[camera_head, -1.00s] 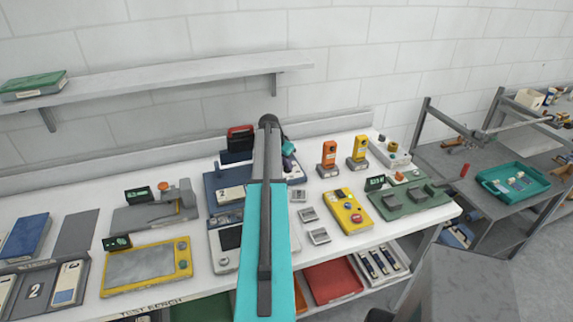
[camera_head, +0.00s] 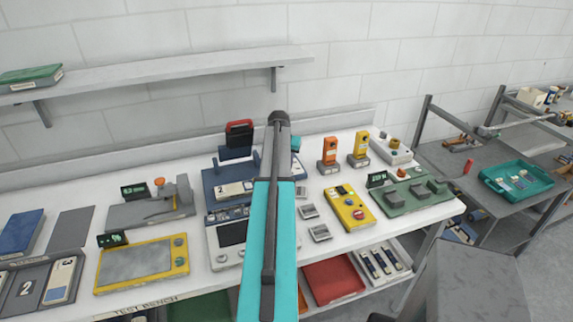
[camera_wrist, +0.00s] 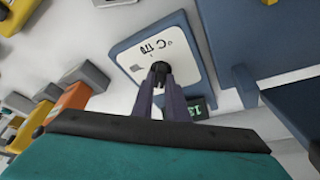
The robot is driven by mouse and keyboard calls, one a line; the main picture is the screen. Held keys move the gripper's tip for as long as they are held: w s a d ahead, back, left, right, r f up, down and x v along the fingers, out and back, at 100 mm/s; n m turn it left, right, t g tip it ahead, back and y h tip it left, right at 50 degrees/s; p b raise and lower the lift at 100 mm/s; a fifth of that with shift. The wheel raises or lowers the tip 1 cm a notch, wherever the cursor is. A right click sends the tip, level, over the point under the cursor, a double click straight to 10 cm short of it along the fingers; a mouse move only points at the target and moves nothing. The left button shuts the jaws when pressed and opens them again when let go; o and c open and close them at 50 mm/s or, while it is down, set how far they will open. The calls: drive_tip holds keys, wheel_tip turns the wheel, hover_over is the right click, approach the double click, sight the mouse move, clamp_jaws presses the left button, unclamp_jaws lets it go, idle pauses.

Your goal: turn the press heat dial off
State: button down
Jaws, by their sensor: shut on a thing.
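The heat dial (camera_wrist: 159,67) is a small black knob on a white face plate (camera_wrist: 172,45) marked "°C" and "170", set on a blue block. My gripper (camera_wrist: 160,74) has its two dark fingers shut on the dial in the wrist view. A small dark display with green digits (camera_wrist: 200,109) sits beside the fingers; its full reading is hard to make out. In the head view my arm hides the dial and fingertips. A blue press-like unit with a red and black top (camera_head: 238,141) stands behind the arm.
Orange (camera_head: 329,153) and yellow (camera_head: 360,148) upright devices stand to the right of my arm. A yellow box with buttons (camera_head: 350,207) and a green fixture (camera_head: 415,196) are farther right. A shelf (camera_head: 160,72) runs along the wall above the bench.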

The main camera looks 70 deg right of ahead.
drive_tip(key=n+b, duration=0.1)
drive_tip(key=n+t+b, duration=0.1)
drive_tip(key=n, duration=0.1)
drive_tip(key=shift+s+f+n, duration=0.2)
drive_tip(key=shift+s+n, duration=0.1)
drive_tip(key=shift+r+n+t+y+b, duration=0.1)
drive_tip(key=shift+n+t+y+b, duration=0.65)
drive_tip(key=shift+n, duration=1.05)
drive_tip(key=c, duration=1.7)
unclamp_jaws()
drive_tip(key=shift+s, duration=0.1)
drive_tip(key=shift+c, duration=0.2)
drive_tip(key=shift+r, duration=0.2)
drive_tip(key=shift+r+h+b, duration=0.2)
drive_tip(key=shift+h+b, duration=0.05)
drive_tip(key=shift+b, duration=0.05)
drive_tip(key=b+v, duration=0.3)
drive_tip(key=v, duration=1)
drive_tip(key=shift+s, duration=0.15)
